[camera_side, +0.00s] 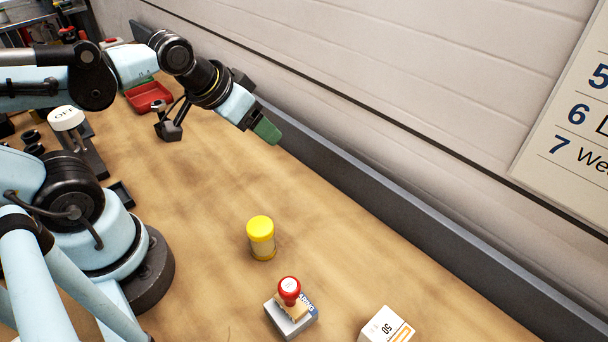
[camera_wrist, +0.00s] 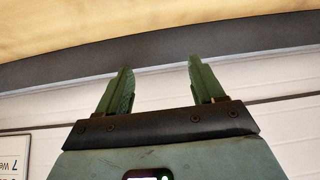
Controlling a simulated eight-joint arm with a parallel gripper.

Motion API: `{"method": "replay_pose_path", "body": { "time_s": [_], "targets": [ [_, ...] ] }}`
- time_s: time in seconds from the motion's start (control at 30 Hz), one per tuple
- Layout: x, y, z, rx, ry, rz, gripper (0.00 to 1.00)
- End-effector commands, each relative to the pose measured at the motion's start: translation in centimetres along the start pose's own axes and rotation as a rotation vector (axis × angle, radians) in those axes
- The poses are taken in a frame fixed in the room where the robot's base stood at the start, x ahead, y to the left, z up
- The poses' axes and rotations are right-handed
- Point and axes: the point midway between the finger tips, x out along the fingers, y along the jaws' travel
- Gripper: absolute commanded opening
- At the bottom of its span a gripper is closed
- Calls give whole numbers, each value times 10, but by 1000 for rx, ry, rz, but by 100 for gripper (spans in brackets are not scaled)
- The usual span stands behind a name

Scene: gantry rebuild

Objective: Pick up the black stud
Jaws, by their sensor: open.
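My gripper (camera_side: 267,130) is raised in the side view, above the wooden bench near the grey back rail. Its two green fingers also show in the wrist view (camera_wrist: 158,72), spread apart with nothing between them. I cannot identify the black stud with certainty. Small black round pieces (camera_side: 32,139) lie at the left of the side view, partly hidden by other things and far from my gripper. The wrist view shows no stud, only the bench, rail and wall.
A yellow-lidded jar (camera_side: 261,238), a red-knobbed stamp (camera_side: 289,290) on a grey block and a white box (camera_side: 386,326) stand at the front. The middle of the bench is clear.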

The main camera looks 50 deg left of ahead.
Motion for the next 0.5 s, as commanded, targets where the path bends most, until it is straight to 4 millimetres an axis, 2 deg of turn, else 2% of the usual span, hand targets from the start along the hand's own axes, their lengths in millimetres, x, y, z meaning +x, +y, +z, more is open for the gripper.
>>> {"method": "replay_pose_path", "body": {
  "time_s": [0.17, 0.5],
  "targets": [
    [12, -34, -2, -166, -79, -149, 68],
    [32, -134, 6, -659, -135, -650, 68]
  ]
}}
